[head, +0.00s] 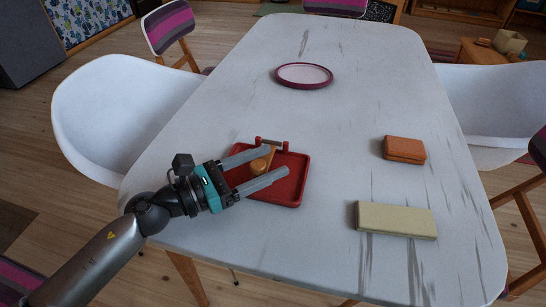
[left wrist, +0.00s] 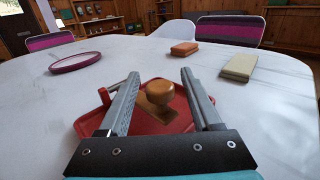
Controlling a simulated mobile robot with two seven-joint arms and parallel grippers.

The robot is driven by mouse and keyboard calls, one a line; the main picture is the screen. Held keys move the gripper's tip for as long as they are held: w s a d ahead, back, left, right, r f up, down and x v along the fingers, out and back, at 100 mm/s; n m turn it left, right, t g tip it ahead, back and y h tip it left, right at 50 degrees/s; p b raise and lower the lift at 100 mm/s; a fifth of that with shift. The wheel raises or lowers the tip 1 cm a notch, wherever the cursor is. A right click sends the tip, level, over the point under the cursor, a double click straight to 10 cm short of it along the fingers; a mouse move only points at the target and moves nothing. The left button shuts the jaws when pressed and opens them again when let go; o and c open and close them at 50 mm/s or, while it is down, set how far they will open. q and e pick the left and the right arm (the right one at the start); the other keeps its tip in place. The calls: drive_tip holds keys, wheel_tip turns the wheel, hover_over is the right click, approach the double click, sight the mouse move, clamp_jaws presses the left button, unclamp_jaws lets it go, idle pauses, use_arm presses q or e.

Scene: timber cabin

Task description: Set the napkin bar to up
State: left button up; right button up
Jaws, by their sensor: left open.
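The napkin holder is a red tray (head: 290,190) near the table's front left, with a hinge post (head: 271,142) at its far edge. Its wooden napkin bar (head: 270,154) lies low across the tray and carries a round knob (head: 260,165). In the left wrist view the knob (left wrist: 157,92) stands between the fingers, with the bar (left wrist: 155,108) beneath it. My left gripper (head: 277,161) is open, one finger on each side of the knob; I see no clear contact. The left finger hides part of the hinge side. My right gripper is out of view.
A pink-rimmed plate (head: 304,75) lies farther back on the white table (head: 360,110). An orange block (head: 404,149) and a beige block (head: 395,220) lie to the right. The table between them and the tray is clear. White chairs (head: 110,110) stand around.

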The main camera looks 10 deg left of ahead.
use_arm(q)
drive_tip(key=shift+x, duration=0.9)
drive_tip(key=shift+c, duration=0.2)
clamp_jaws()
idle(0.7)
